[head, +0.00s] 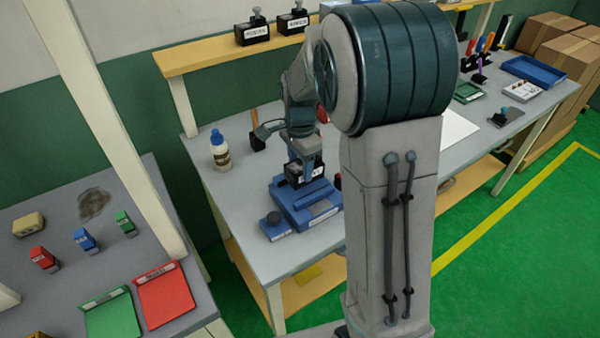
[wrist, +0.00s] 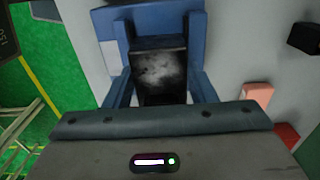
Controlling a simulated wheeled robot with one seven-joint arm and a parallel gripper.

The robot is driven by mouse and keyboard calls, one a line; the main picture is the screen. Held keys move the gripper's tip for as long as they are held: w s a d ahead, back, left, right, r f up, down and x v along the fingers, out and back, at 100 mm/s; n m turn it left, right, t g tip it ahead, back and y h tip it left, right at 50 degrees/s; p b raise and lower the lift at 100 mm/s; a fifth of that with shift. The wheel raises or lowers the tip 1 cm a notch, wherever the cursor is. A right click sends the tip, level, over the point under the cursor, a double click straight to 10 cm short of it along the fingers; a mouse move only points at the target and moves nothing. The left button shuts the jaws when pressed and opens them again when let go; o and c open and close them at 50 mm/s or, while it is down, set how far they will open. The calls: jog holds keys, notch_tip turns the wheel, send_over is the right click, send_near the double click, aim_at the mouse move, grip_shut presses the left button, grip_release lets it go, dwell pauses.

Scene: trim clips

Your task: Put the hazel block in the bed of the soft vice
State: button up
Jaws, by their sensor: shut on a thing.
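My gripper (head: 304,163) is shut on a black block (head: 297,176) with a white label too small to read; I take it as the hazel block. The blue vice (head: 318,208) stands on the workbench directly under the gripper. The block is upright at the level of the vice's upper parts. In the wrist view the block's dark, smudged top (wrist: 158,72) shows between the blue sides of the vice (wrist: 113,52). I cannot tell whether the block touches the bed.
Two labelled black blocks (head: 252,31) stand on the shelf above. A white bottle with a blue cap (head: 220,150) stands left of the vice on the workbench (head: 228,205). A blue tray (head: 533,72) lies far right. The side table at left holds coloured blocks and trays (head: 165,296).

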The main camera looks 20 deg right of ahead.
jog(key=shift+f+p, duration=0.3)
jog(key=shift+f, duration=1.65)
jog(key=shift+f, duration=0.2)
jog(key=o, duration=1.1)
jog(key=shift+c, duration=0.2)
jog(key=shift+r, duration=0.15)
